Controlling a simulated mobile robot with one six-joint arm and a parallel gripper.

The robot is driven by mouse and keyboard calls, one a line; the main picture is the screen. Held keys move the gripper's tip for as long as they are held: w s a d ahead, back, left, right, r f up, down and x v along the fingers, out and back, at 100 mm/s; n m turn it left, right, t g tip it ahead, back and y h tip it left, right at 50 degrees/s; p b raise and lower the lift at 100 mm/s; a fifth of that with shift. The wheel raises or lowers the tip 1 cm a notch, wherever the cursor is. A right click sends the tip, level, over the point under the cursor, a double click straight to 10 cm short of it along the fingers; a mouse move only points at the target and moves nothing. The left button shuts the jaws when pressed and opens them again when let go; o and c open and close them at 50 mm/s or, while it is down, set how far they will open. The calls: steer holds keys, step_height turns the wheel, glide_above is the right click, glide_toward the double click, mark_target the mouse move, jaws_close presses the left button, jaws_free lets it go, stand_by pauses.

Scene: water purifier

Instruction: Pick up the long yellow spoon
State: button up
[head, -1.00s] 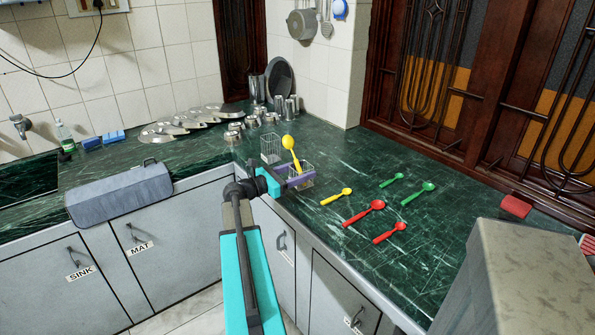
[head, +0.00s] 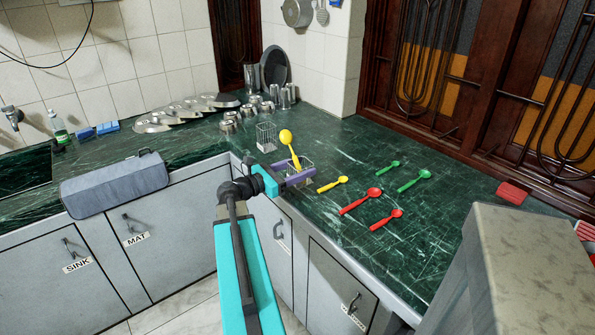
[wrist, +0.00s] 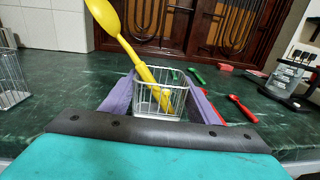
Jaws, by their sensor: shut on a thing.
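The long yellow spoon (head: 287,138) stands tilted in a small wire basket (head: 307,167) near the counter's front edge, its bowl up and to the left. In the wrist view the spoon (wrist: 128,52) leans with its handle inside the wire basket (wrist: 172,76) and its bowl well above the rim. My gripper (head: 296,177) is at the basket. In the wrist view its purple fingers (wrist: 158,104) lie on either side of the basket, shut on it, with the spoon handle between them. The handle's lower end is partly hidden by the wires.
A second wire basket (head: 266,136) stands behind to the left. A short yellow spoon (head: 332,184), red spoons (head: 360,201) and green spoons (head: 414,180) lie to the right. Metal lids and cups (head: 229,121) are at the back. A grey block (head: 530,255) stands at front right.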

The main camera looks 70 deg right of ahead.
stand_by(0.3)
steer(key=shift+w+a, duration=0.2)
steer(key=shift+w, duration=0.4)
steer(key=w+a+f+n+t+h, duration=0.2)
steer(key=w+a+n+t, duration=0.3)
steer(key=w+a, duration=0.95)
steer(key=w+a+f+n+t+h, duration=0.1)
steer(key=w+a+n+t+h, duration=0.35)
steer(key=w+a, duration=1.05)
steer(key=w+a+f+n+t+y, duration=0.1)
steer(key=w+a+t, duration=0.3)
steer(key=a, duration=0.8)
steer(key=w+a+f+n+t+y, duration=0.1)
steer(key=w+a+n+t+y, duration=0.1)
steer(key=a, duration=1)
steer(key=w+a+f+n+t+y, duration=0.1)
steer(key=w+a+t, duration=0.5)
steer(key=a, duration=0.6)
steer(key=shift+w+a+n+y, duration=0.2)
steer(key=shift+w+n+y, duration=0.3)
steer(key=shift+n+y, duration=0.55)
steer(key=shift+d+r+t, duration=0.1)
steer(key=shift+d+t, duration=0.05)
steer(key=shift+t, duration=0.1)
